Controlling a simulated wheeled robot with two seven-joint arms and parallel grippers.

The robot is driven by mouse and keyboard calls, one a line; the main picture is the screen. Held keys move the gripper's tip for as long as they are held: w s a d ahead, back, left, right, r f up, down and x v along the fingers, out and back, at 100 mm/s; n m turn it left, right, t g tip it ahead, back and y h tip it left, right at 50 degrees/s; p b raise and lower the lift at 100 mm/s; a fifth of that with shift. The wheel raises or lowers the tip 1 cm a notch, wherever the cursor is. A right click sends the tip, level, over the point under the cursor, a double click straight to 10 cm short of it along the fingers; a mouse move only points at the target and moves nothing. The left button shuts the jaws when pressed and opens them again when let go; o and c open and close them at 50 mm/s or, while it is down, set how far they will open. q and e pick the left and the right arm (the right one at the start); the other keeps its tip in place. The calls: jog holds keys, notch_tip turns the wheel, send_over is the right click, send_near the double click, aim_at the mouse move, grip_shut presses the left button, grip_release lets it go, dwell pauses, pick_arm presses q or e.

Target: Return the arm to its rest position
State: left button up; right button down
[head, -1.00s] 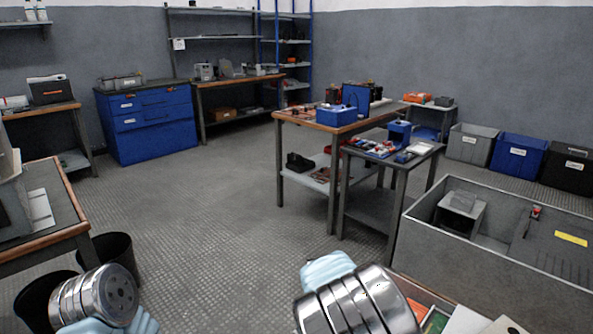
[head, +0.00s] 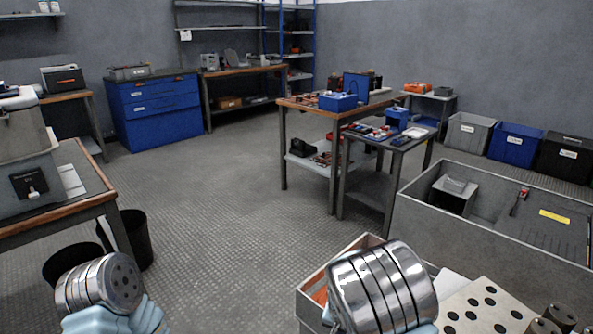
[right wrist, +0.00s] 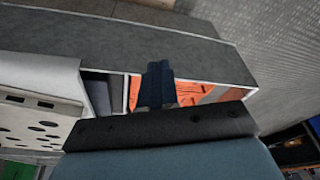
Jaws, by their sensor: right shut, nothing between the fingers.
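My right arm shows as silver ringed links (head: 384,287) at the bottom right of the head view, over an open box. Its gripper is outside that view. In the right wrist view my right gripper (right wrist: 158,84) shows as dark blue fingers pressed together, shut and empty. The fingers appear over an open box with orange contents; whether they touch anything cannot be told. My left arm shows as silver links (head: 100,284) at the bottom left of the head view. My left gripper is not in view.
The open box (head: 310,296) is below my right arm, beside a white perforated plate (head: 485,308). A large grey walled enclosure (head: 480,232) stands at right. Workbenches, including a two-shelf table (head: 290,103), stand farther back. The middle floor (head: 225,200) is clear.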

jog(key=s+d+f+n+g+y, duration=0.15)
jog(key=s+d+f, duration=0.25)
jog(key=s+f, duration=0.75)
jog(key=s+a+f+n+y, duration=0.1)
jog(key=s+a, duration=0.4)
jog(key=s, duration=0.6)
jog(key=f+g+y, duration=0.1)
jog(key=y, duration=0.1)
jog(key=shift+y, duration=0.35)
jog(key=shift+a, duration=0.1)
